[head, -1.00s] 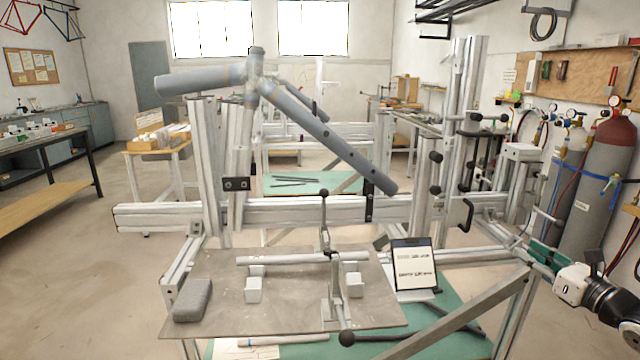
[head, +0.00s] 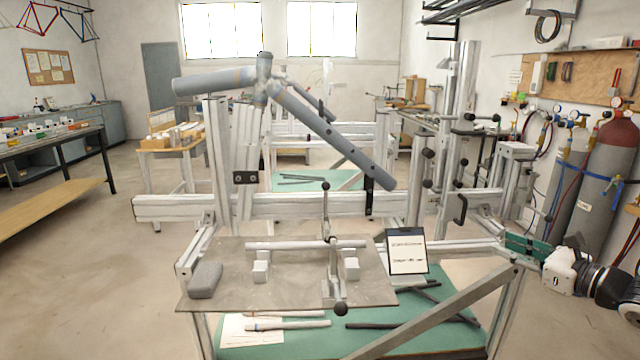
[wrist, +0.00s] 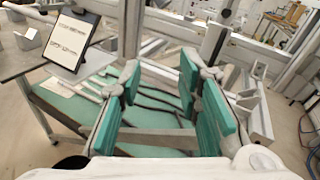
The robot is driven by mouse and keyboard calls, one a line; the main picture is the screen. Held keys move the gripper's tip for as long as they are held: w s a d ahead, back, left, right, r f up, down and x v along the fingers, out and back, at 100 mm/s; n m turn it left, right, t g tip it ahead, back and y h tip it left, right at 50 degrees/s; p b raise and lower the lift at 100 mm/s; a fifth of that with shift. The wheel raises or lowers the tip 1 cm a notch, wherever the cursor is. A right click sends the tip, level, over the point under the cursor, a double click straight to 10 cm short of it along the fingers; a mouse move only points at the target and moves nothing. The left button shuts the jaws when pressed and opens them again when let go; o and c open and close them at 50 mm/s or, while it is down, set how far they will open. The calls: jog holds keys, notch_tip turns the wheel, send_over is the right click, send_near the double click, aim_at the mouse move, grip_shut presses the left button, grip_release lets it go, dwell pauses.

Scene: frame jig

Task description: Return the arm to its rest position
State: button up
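My gripper (head: 522,246) is at the right edge of the head view, beside the right end of the jig. In the wrist view its green-padded fingers (wrist: 160,100) stand apart with nothing between them. Through the gap I see the green lower shelf and dark tubes below. The arm comes in from the right; most of it is outside the head view. The rest position itself is not marked in any view.
The aluminium frame jig (head: 300,206) holds large grey tubes (head: 335,138). A grey plate (head: 225,290) carries a clamped tube (head: 290,245) and a grey block (head: 205,280). A sign (head: 406,252) stands near my gripper. Gas cylinders (head: 603,165) stand at right.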

jog(key=s+a+r+n+g+y+p, duration=0.1)
jog(key=s+a+r+n+g, duration=0.3)
jog(key=a, duration=0.4)
jog(key=s+a+r+n+g+p, duration=0.1)
jog(key=s+a+n+g, duration=0.2)
jog(key=s+a+n, duration=0.35)
jog(key=s+a+r+n+g+y+p, duration=0.1)
jog(key=s+a+r+n+g, duration=0.25)
jog(key=a, duration=0.55)
jog(key=s+r+n+h+p, duration=0.1)
jog(key=s+r+n+h, duration=0.1)
jog(key=s+n+h, duration=0.2)
jog(key=s+r+n+h+p, duration=0.2)
jog(key=s+n+h, duration=0.3)
jog(key=s+n, duration=0.5)
jog(key=s, duration=0.9)
jog(key=shift+r+n, duration=0.3)
jog(key=shift+n, duration=0.1)
jog(key=shift+s, duration=0.1)
jog(key=shift+c, duration=0.2)
